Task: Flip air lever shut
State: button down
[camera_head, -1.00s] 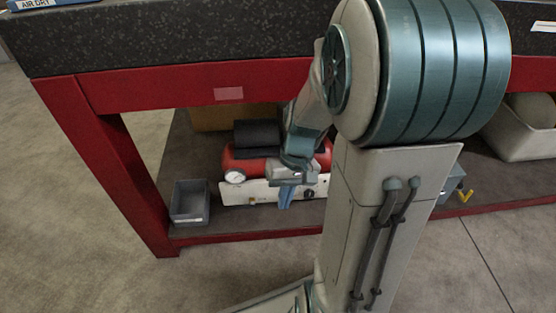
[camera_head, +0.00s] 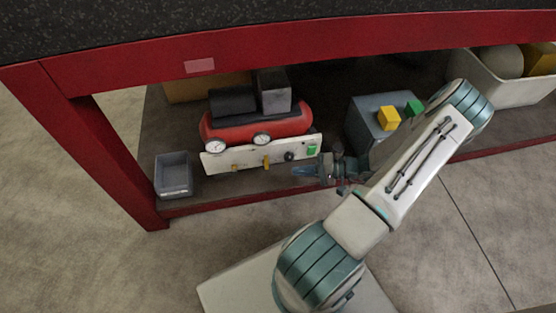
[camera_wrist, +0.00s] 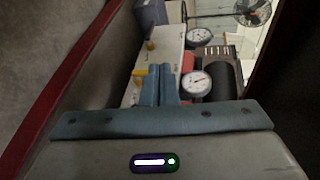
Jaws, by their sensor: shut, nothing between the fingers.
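A white panel (camera_head: 222,161) stands at the front of a red air compressor (camera_head: 230,130) on the shelf under the bench. Two small yellow levers stick out of its face, one at the left (camera_head: 234,168) and one near the middle (camera_head: 266,162). Which is the air lever I cannot tell; no label is readable. My gripper (camera_head: 297,171) is shut and empty, pointing left in front of the panel's right part. In the wrist view its blue fingers (camera_wrist: 158,85) are together, with yellow lever parts (camera_wrist: 139,75) (camera_wrist: 150,45) beside and beyond them. Contact with a lever is not clear.
A black knob (camera_head: 289,156) and a green switch (camera_head: 313,150) are on the panel's right. A small grey bin (camera_head: 173,176) stands left. A grey-blue box (camera_head: 362,118) with yellow and green blocks stands right. The red bench beam (camera_head: 300,50) runs above.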

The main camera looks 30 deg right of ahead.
jog(key=d+f+m+t+h, duration=0.3)
jog(key=d+f+m+t, duration=0.1)
jog(key=t, duration=0.3)
jog(key=shift+s+d+f+h+p, duration=0.25)
jog(key=shift+d+h+p, duration=0.1)
jog(key=shift+d, duration=0.25)
jog(key=b, duration=0.3)
send_near(266, 161)
jog(key=w+d, duration=0.3)
jog(key=w, duration=0.2)
jog(key=a, duration=0.2)
jog(key=w+a+b, duration=0.1)
jog(key=a, duration=0.1)
jog(key=shift+w+a+b, duration=0.25)
jog(key=shift+b, duration=0.05)
